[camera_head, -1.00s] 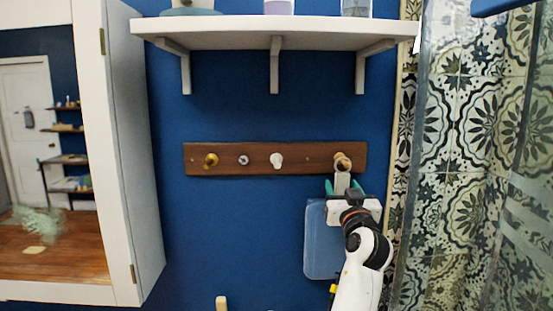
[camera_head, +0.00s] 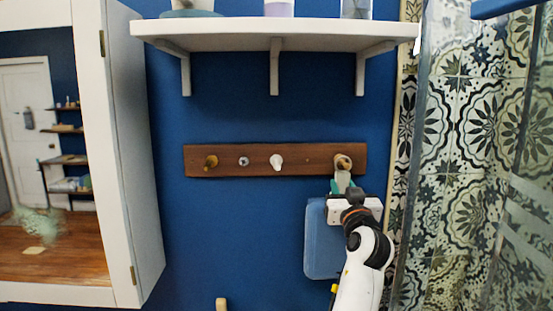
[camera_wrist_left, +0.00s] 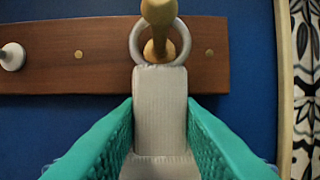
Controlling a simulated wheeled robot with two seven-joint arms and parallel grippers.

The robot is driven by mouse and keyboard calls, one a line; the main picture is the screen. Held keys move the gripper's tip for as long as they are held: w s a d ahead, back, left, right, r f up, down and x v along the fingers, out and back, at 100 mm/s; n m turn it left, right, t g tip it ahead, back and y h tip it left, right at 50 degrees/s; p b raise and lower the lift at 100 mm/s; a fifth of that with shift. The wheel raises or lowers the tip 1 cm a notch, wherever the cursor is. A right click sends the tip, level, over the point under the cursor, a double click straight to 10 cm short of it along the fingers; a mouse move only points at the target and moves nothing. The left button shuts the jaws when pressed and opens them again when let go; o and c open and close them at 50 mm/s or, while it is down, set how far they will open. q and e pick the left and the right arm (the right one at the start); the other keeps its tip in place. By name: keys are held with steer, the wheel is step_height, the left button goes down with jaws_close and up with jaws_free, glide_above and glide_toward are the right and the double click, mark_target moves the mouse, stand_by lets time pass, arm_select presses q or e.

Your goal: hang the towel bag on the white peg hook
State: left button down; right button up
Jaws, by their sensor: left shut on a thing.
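The white peg hook (camera_head: 277,162) sits near the middle of the brown wooden rail and is bare; it also shows at the left of the left wrist view (camera_wrist_left: 12,56). The towel bag (camera_head: 317,245) is a blue flat bag hanging below the rail's right end, partly hidden by my arm. Its grey strap and ring (camera_wrist_left: 160,105) appear to hang on the brass-coloured peg (camera_wrist_left: 158,25), with the ring around the peg's neck. My left gripper (camera_head: 343,186) is shut on the strap just below this peg, its teal fingers on both sides. My right gripper is not in view.
A white shelf (camera_head: 230,38) overhangs above. A mirrored cabinet (camera_head: 130,150) stands left, a patterned shower curtain or tile area (camera_head: 460,180) right.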

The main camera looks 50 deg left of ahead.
arm_select(q)
steer(key=shift+s+d+r, duration=0.1)
steer(key=shift+r, duration=0.15)
steer(key=shift+r+b+v, duration=0.2)
steer(key=shift+r+v, duration=0.05)
steer(key=shift+v, duration=0.8)
steer(key=shift+r+b+v, duration=0.2)
steer(key=shift+r+v, duration=0.05)
steer(key=shift+v, duration=0.8)
steer(key=shift+d, duration=0.1)
steer(key=r+b+v, duration=0.1)
steer(key=v, duration=0.5)
steer(key=shift+d+r, duration=0.15)
steer(key=shift+r, duration=0.3)
